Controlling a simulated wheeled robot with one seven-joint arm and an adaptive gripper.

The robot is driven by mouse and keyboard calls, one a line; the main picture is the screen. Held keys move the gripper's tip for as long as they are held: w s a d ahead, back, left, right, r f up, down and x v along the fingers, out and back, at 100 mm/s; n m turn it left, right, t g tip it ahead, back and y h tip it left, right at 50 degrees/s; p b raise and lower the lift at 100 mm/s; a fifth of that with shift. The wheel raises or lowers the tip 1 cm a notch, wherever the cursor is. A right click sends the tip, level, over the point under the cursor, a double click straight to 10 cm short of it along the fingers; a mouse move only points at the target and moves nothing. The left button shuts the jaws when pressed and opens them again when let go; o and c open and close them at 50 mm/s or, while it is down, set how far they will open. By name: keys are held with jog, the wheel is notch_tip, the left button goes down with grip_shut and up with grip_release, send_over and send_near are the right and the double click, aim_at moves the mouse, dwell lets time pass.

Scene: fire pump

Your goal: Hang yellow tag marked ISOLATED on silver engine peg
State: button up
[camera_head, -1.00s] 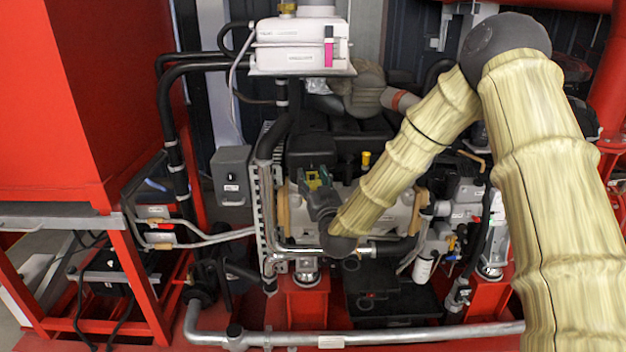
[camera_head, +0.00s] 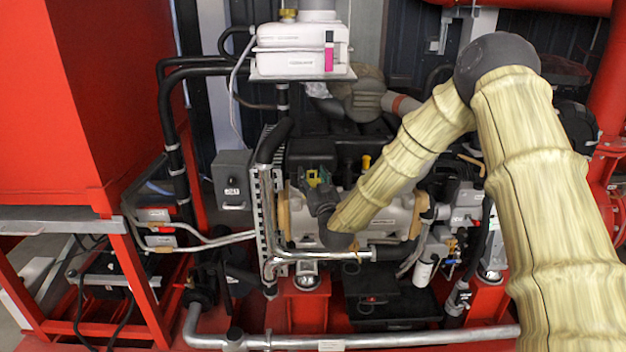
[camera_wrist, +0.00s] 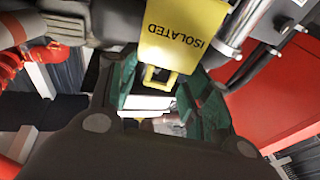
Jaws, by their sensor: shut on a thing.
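A yellow tag (camera_wrist: 175,38) with the word ISOLATED fills the top middle of the wrist view, its lettering upside down there. A yellow loop (camera_wrist: 158,78) at its lower edge reaches between the green fingers of my gripper (camera_wrist: 158,82), which is shut on the tag. In the head view my gripper (camera_head: 318,190) is over the left part of the engine (camera_head: 385,212), with a small yellow part of the tag (camera_head: 314,178) showing. I cannot make out the silver engine peg with certainty in either view; my gripper and the tag may hide it.
A white tank (camera_head: 290,45) stands above and behind the gripper. Black hoses (camera_head: 172,140) and a grey box (camera_head: 232,180) are to the left. A silver pipe (camera_head: 320,252) runs just below the gripper. A red cabinet (camera_wrist: 275,95) is at the right of the wrist view.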

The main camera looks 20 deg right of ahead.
jog(key=shift+w+d+f, duration=0.1)
jog(key=shift+w+d, duration=0.2)
jog(key=shift+w, duration=0.65)
jog(key=shift+w+d+f, duration=0.1)
jog(key=shift+w+d, duration=0.15)
jog(key=shift+w, duration=0.65)
jog(key=shift+w+f, duration=0.15)
jog(key=shift+w+d+f+b, duration=0.15)
jog(key=shift+w+b, duration=0.3)
jog(key=shift+b, duration=0.2)
jog(key=o, duration=1.1)
jog(key=shift+c, duration=0.2)
jog(key=shift+s, duration=0.1)
